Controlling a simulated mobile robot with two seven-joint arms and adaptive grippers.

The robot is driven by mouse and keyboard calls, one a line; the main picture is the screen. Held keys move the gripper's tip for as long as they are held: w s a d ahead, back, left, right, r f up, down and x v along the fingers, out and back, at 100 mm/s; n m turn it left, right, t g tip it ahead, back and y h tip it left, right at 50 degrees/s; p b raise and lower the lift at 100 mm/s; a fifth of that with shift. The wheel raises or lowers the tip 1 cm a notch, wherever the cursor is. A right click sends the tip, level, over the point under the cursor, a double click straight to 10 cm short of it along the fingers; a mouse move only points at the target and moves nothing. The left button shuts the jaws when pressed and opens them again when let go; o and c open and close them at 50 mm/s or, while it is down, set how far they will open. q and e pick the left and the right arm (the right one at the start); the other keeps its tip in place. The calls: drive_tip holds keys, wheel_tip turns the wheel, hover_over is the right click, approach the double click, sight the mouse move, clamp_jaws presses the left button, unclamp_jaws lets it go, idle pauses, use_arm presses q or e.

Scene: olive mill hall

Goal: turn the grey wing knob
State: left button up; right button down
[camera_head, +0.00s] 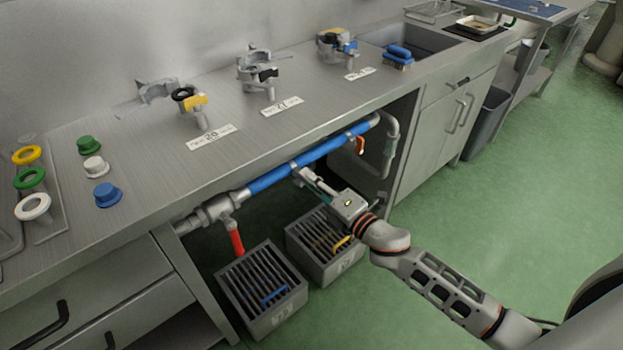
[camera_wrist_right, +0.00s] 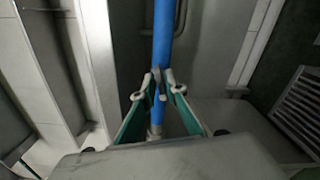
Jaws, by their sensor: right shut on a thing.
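The blue pipe (camera_head: 270,180) runs under the counter, and it also shows in the wrist view (camera_wrist_right: 164,35). The grey wing knob (camera_wrist_right: 156,77) sits on this pipe, small and mostly covered by my fingertips. My right gripper (camera_head: 303,177) reaches in under the counter edge to the pipe. In the wrist view, its green-sided fingers (camera_wrist_right: 157,92) close in on the knob from both sides and are shut on it. In the head view the knob is too small and covered to make out clearly. My left gripper is not in view.
A red lever (camera_head: 236,238) hangs at the pipe's left end, and an orange lever (camera_head: 360,145) near its right end. Two grey slatted crates (camera_head: 262,318) stand on the floor below. The counter front edge (camera_head: 300,140) overhangs the pipe.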

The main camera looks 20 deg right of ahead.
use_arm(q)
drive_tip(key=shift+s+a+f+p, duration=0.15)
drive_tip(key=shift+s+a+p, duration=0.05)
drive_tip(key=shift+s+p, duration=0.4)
use_arm(e)
drive_tip(key=shift+m, duration=1.6)
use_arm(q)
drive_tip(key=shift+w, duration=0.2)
use_arm(e)
drive_tip(key=c, duration=2.2)
unclamp_jaws()
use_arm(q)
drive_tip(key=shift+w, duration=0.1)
use_arm(e)
drive_tip(key=shift+s, duration=0.1)
drive_tip(key=v, duration=1.1)
drive_tip(key=shift+s+d, duration=0.15)
drive_tip(key=shift+s, duration=0.25)
